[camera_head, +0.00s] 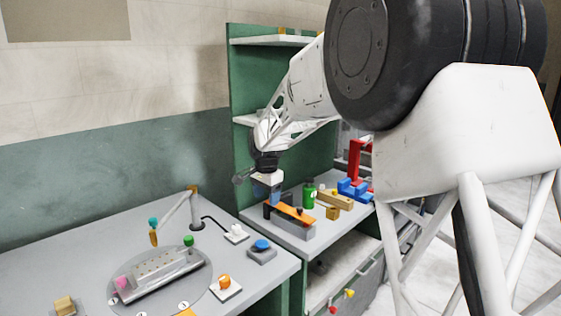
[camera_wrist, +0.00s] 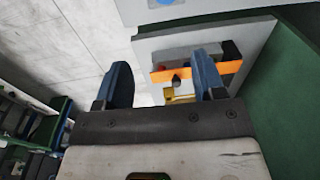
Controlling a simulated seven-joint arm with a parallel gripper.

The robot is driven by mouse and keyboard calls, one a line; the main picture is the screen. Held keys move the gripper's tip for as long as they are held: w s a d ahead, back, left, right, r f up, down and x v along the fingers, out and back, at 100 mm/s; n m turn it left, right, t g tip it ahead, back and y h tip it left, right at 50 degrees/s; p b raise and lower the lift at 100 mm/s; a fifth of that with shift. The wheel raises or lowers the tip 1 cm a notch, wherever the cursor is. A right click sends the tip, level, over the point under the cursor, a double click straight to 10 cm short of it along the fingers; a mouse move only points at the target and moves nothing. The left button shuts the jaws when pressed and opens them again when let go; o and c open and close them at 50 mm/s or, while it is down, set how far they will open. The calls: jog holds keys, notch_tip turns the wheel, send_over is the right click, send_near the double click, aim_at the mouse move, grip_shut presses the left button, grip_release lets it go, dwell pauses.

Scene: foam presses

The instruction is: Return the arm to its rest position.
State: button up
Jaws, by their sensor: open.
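My gripper (camera_head: 268,198) is above the left part of the grey side bench (camera_head: 282,236), close to a grey block with an orange top (camera_head: 294,214). In the wrist view my gripper (camera_wrist: 165,82) shows its two blue fingers spread apart with nothing between them. The orange-topped block (camera_wrist: 196,70) appears beyond the fingers, partly hidden by the right one. From these views I cannot tell whether a finger touches it.
The side bench also holds a green bottle (camera_head: 309,194), a yellow piece (camera_head: 333,212), and blue (camera_head: 355,189) and red (camera_head: 354,160) parts. Green shelving (camera_head: 243,90) stands behind. On the left table are a round plate (camera_head: 190,275) and a blue button (camera_head: 262,245).

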jog(key=s+d+r+n, duration=0.1)
jog(key=s+d+r, duration=0.2)
jog(key=s+d, duration=0.35)
jog(key=s+d+r+n+t, duration=0.15)
jog(key=s+d, duration=0.25)
jog(key=s, duration=0.6)
jog(key=s+d+r+n+g, duration=0.1)
jog(key=s+d+r+n, duration=0.1)
jog(key=s+d+r, duration=0.45)
jog(key=s+d+f+n, duration=0.1)
jog(key=s+d+f, duration=0.1)
jog(key=s, duration=0.7)
jog(key=s+d+f+n+t, duration=0.1)
jog(key=s+d+f, duration=0.1)
jog(key=s, duration=0.7)
jog(key=s+d+f+n, duration=0.2)
jog(key=s+f, duration=0.2)
jog(key=s, duration=0.6)
jog(key=shift+f, duration=0.25)
